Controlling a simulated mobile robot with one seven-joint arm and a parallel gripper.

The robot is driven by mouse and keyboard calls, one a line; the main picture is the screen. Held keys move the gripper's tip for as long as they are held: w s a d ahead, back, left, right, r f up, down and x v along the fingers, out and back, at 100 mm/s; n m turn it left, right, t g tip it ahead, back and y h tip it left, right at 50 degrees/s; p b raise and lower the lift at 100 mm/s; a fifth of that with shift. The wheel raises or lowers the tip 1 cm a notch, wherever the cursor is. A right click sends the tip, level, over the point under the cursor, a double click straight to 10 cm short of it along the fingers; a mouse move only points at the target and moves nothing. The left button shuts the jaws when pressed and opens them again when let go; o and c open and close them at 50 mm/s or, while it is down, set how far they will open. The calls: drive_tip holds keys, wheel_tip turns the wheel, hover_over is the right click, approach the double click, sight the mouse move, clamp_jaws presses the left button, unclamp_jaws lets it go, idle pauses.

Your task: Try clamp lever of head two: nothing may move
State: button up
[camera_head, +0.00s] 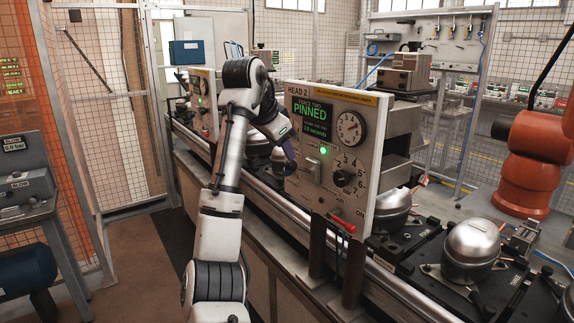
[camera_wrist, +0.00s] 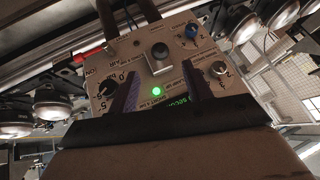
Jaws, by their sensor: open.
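The grey front panel of head two (camera_head: 292,128) carries a "HEAD 2" label and a green "PINNED" display (camera_head: 312,117). A small lever on a light plate (camera_head: 312,168) sits mid-panel; it also shows in the wrist view (camera_wrist: 160,52). A red-handled lever (camera_head: 342,222) sticks out at the panel's lower edge, with its red also in the wrist view (camera_wrist: 89,54). I cannot read which is the clamp lever. My gripper (camera_wrist: 160,72) is open and empty, facing the panel. Its purple fingers flank the lit green lamp (camera_wrist: 157,91) in the picture; contact cannot be told.
A gauge (camera_head: 350,128) and a black rotary knob (camera_head: 344,178) are on the same panel. Dark posts (camera_head: 318,248) stand below it beside the metal rail. Domed compressors (camera_head: 471,250) sit on black pallets to the right. An orange robot arm (camera_head: 530,165) stands behind. Floor at left is clear.

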drive_tip(key=shift+v, duration=2.1)
